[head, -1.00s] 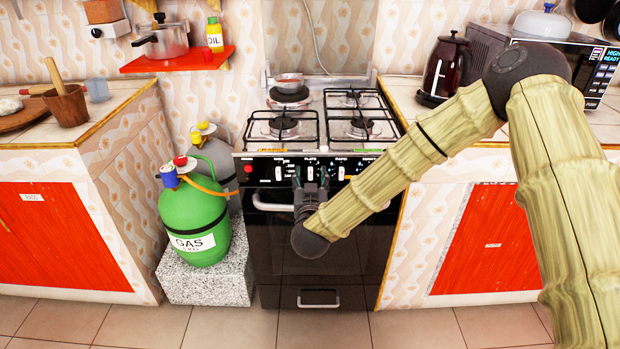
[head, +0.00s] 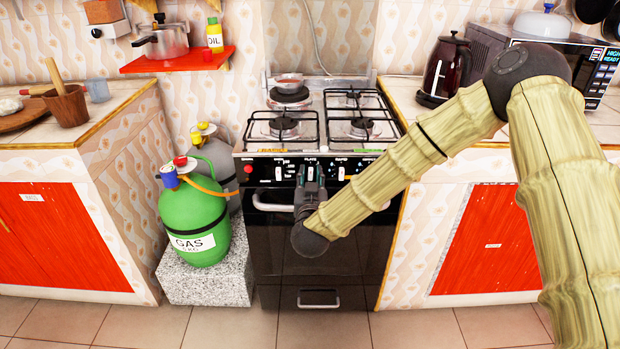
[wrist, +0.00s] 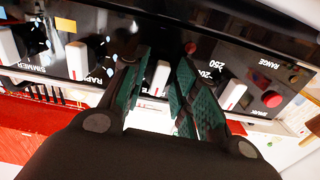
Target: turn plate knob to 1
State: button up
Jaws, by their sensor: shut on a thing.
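The stove's front panel (head: 262,170) has a row of white knobs. In the wrist view the white plate knob (wrist: 160,78) stands between the two green-padded fingers of my gripper (wrist: 160,85), slightly tilted. The gripper is shut on this knob, though contact at both sides is hard to see. The number the knob points to cannot be read.
Neighbouring knobs sit close on both sides, a rapid knob (wrist: 77,60) and an oven knob (wrist: 232,95). A green gas cylinder (head: 194,220) stands left of the stove. The floor in front is clear.

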jog(key=m, duration=0.4)
jog(key=shift+m+b, duration=0.45)
jog(key=shift+m, duration=1.65)
jog(key=o, duration=1)
jog(key=s, duration=1.2)
